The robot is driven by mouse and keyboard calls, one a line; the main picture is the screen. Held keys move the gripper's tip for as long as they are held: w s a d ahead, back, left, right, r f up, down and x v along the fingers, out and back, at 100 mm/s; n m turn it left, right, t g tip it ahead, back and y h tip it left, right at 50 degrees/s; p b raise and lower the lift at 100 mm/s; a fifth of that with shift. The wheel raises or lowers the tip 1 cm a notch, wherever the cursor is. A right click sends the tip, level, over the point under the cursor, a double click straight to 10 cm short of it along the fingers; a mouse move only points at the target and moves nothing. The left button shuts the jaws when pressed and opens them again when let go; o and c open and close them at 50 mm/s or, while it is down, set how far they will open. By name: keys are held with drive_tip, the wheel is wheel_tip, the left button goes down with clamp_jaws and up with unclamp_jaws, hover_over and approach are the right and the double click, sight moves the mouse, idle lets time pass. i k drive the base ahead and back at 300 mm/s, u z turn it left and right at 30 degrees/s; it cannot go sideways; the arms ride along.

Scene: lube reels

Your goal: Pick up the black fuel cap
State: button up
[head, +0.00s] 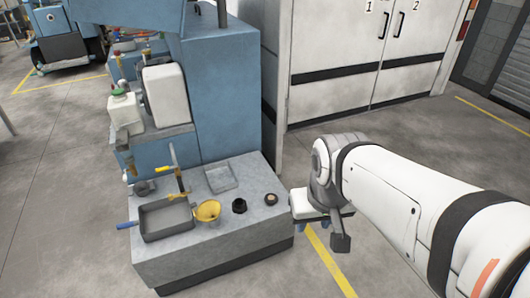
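The black fuel cap (239,206) is a small dark round thing on the grey bench top, right of a yellow funnel (207,210). A second small round dark piece with a brownish top (271,199) lies to its right, near the bench's right edge. My gripper (312,226) hangs at the end of my white arm, just off the right side of the bench, pointing down and apart from the cap. Its fingers are small and partly hidden by its body, so their opening is unclear. I see nothing held in it.
A grey tray (167,236) with a blue handle lies at the left, a shallow clear tray (221,190) at the back. A yellow clamp (176,183) stands between them. A blue cabinet (232,100) rises behind.

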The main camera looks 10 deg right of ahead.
sight(271, 198)
drive_tip(key=z, duration=0.6)
drive_tip(key=i, duration=1.7)
drive_tip(key=u, duration=0.6)
